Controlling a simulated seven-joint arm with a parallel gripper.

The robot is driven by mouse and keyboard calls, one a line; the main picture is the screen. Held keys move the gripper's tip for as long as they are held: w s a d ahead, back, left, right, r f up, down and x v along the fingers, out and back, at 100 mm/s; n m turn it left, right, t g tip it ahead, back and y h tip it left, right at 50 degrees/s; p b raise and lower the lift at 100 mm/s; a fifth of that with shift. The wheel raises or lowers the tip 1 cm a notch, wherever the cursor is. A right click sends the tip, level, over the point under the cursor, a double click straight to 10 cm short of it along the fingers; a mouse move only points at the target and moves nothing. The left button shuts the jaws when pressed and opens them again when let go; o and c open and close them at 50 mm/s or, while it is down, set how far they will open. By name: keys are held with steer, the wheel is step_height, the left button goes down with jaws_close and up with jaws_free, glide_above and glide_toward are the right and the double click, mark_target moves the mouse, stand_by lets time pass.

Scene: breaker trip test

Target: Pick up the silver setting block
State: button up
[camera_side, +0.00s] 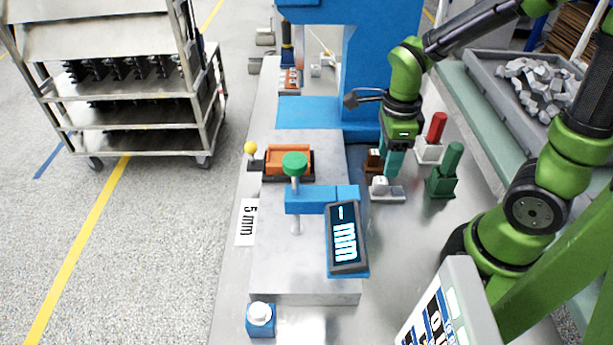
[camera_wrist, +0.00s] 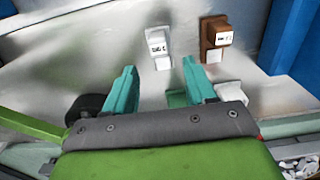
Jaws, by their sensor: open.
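The silver setting block (camera_side: 380,186) stands on the bench below and just left of my gripper in the side view. In the wrist view the silver block (camera_wrist: 157,42) carries a small dark-lettered label and lies ahead of the gap between my fingertips, apart from them. My gripper (camera_side: 392,174) has teal fingers pointing down; in the wrist view the gripper (camera_wrist: 158,64) is open, with nothing between its fingers. In the side view the fingers partly overlap the area behind the block, so their exact height above it is hard to tell.
A brown block (camera_wrist: 216,35) stands close to the right of the silver one in the wrist view. A red post (camera_side: 438,126) and a green post (camera_side: 453,157) stand right of my gripper. A blue-framed display (camera_side: 345,237) and an orange breaker (camera_side: 288,160) are to the left.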

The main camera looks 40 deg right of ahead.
mark_target(382, 180)
step_height(382, 180, down, 8)
steer(key=shift+w+a+r, duration=0.1)
steer(key=shift+a+r, duration=0.05)
stand_by(0.3)
jaws_close()
